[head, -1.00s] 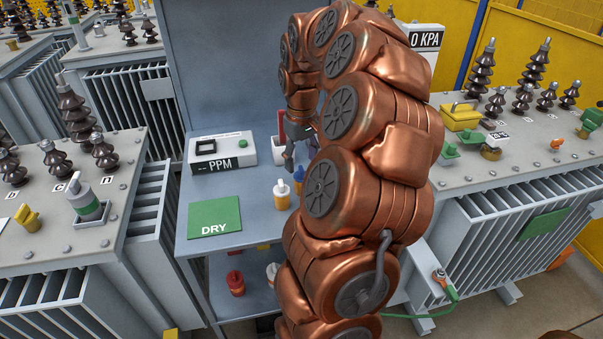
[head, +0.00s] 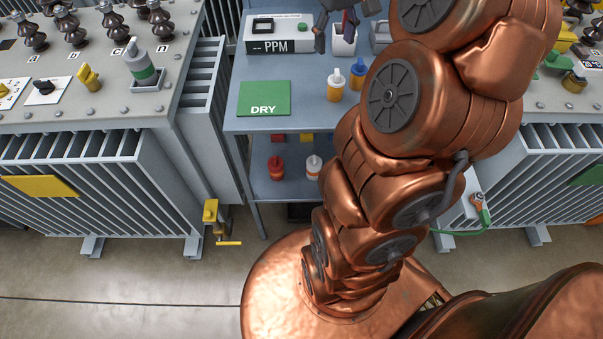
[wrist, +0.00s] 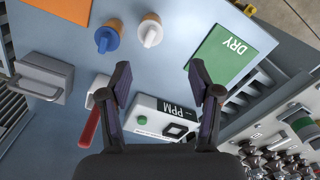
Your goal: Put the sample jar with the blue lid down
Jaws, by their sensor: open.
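The sample jar with the blue lid (head: 357,74) has an amber body and stands upright on the grey bench, close to my arm. It also shows from above in the wrist view (wrist: 108,39). A similar jar with a white lid (head: 335,85) stands just to its left, and it shows in the wrist view (wrist: 150,32). My gripper (wrist: 161,78) is open with nothing between its fingers. It hangs over the bench near the PPM box, apart from both jars. In the head view the gripper is partly cut off at the top edge.
A green DRY mat (head: 264,98) lies bare on the bench, left of the jars. The PPM box (head: 279,45) and a white cup (head: 344,43) with a red-handled item stand behind. A lower shelf holds a red bottle (head: 277,168) and a white-capped bottle (head: 314,166).

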